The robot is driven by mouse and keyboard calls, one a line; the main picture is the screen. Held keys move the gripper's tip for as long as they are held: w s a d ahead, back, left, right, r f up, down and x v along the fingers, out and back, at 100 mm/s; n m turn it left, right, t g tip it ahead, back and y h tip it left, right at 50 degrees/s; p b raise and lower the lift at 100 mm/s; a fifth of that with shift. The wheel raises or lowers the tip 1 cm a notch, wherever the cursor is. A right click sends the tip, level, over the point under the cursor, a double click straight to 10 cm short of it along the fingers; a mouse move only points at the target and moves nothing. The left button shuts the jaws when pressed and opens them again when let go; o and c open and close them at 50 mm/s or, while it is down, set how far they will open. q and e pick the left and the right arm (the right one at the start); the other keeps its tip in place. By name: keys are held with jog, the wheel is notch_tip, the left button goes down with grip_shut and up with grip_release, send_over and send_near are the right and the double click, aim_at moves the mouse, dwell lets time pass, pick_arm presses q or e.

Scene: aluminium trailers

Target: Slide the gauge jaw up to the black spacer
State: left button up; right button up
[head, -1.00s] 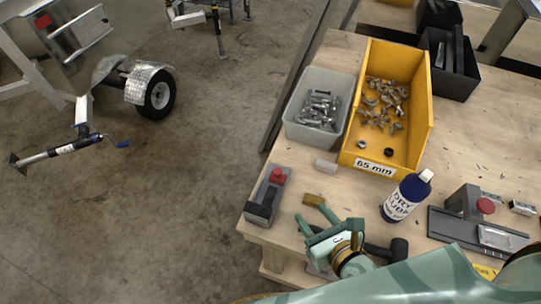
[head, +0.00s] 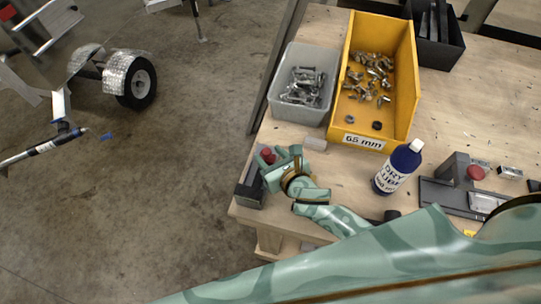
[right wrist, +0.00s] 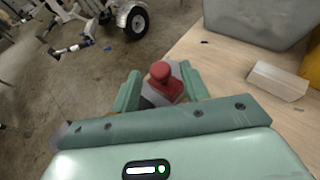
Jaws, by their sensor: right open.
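At the bench's near left corner is a small grey device with a red knob (head: 268,155), which I take to be the gauge jaw; the knob also shows in the right wrist view (right wrist: 163,80). A black block (head: 249,194), perhaps the black spacer, is at the device's near end. My right gripper (head: 279,163) is over the device, open. In the right wrist view its fingers (right wrist: 160,88) stand either side of the red knob, with no clear contact. The gripper hides part of the device, so the gap between jaw and block cannot be judged. My left gripper is out of view.
A grey bin of bolts (head: 325,62) and a yellow bin (head: 402,95) labelled 65 mm stand behind. A small pale block (head: 315,144), a dry lube bottle (head: 398,168) and a second red-knobbed device (head: 456,168) are to the right. The bench edge is close at left.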

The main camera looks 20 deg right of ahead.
jog(key=shift+w, duration=0.2)
grip_shut()
jog(key=s+a, duration=0.2)
jog(key=s, duration=0.1)
jog(key=shift+s+a+f, duration=0.1)
jog(key=shift+s, duration=0.05)
jog(key=shift+s+a+f, duration=0.15)
jog(key=shift+s+a, duration=0.15)
jog(key=shift+a, duration=0.05)
jog(key=shift+s+d, duration=0.1)
jog(key=shift+c, duration=2.1)
grip_release()
jog(key=shift+s, duration=0.2)
jog(key=o, duration=0.4)
jog(key=shift+s, duration=0.15)
jog(key=shift+a, duration=0.35)
jog(key=shift+w+d, duration=0.25)
jog(key=p+v, duration=0.1)
jog(key=v, duration=1.5)
jog(key=shift+s+r, duration=0.15)
jog(key=shift+r, duration=0.05)
